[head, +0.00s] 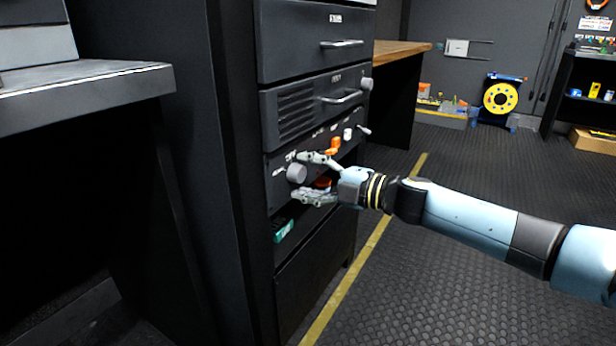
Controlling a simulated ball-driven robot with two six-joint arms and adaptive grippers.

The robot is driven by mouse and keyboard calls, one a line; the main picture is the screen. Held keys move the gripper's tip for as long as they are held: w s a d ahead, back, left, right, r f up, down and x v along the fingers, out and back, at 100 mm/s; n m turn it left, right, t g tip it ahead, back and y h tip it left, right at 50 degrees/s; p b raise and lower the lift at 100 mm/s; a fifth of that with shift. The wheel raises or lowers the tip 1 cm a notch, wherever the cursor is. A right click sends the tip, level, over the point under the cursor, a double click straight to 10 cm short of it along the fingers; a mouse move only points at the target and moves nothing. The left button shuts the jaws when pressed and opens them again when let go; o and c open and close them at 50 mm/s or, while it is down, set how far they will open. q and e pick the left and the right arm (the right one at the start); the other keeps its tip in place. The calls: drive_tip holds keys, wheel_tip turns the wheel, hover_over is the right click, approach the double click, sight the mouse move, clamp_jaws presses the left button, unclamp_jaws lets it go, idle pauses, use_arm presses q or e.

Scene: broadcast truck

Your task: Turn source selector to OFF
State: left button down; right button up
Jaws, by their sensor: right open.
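The source selector looks to be the round grey knob (296,173) on the dark control panel (277,181) of the rack, at its left part. Small white labels sit around it, too small to read, so its setting cannot be told. My right gripper (305,176) is open, with one finger above and one below at the knob's right side. Whether the fingers touch the knob cannot be told. An orange-red control (322,183) shows between the fingers, partly hidden by them. My left gripper is not in view.
An orange switch (334,146), a white switch (347,134) and a lever (364,130) sit further right on the panel. Drawers with handles (342,44) are above. A green item (284,230) lies in the slot below. A grey bench (90,75) stands at left. Floor at right is clear.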

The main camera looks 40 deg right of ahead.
drive_tip(key=v, duration=1.2)
drive_tip(key=shift+f, duration=0.15)
